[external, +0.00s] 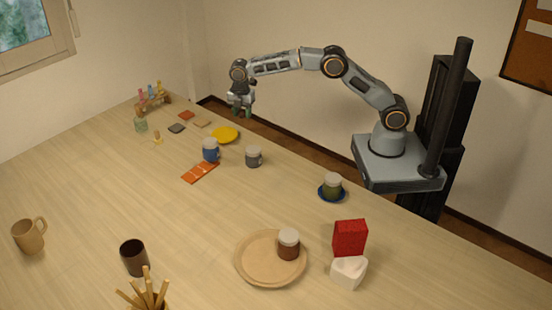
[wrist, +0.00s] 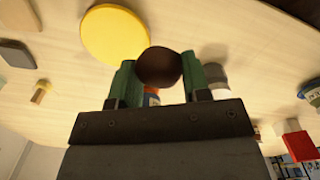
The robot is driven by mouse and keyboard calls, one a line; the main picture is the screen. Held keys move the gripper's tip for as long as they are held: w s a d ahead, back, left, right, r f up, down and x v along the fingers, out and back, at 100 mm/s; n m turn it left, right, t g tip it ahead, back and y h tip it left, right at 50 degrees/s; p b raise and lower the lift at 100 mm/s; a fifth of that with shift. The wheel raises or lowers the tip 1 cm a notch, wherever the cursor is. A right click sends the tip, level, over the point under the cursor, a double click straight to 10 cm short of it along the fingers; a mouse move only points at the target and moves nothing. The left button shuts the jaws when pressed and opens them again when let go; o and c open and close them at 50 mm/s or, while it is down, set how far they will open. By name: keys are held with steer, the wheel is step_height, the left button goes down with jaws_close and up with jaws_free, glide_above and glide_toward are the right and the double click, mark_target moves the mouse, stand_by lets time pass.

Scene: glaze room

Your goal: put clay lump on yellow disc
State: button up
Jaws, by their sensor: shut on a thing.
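My gripper (external: 241,111) is in the air near the far edge of the table, above and slightly right of the yellow disc (external: 225,134) in the external view. In the wrist view, the green fingers of my gripper (wrist: 160,75) are shut on a dark brown rounded clay lump (wrist: 159,65). The yellow disc (wrist: 115,34) lies flat on the table, apart from the lump and up and left of it there. The lump cannot be made out clearly in the external view. Nothing shows on top of the disc.
An orange strip (external: 200,171) lies nearer. The table's middle is mostly clear.

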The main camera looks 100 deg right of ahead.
steer(key=p, duration=0.1)
glide_above(234, 134)
steer(key=shift+s+f, duration=0.15)
steer(key=shift+f, duration=2)
steer(key=shift+f+p, duration=0.35)
steer(key=shift+f, duration=1.2)
steer(key=shift+f, duration=0.1)
steer(key=shift+f, duration=0.15)
steer(key=o, duration=0.9)
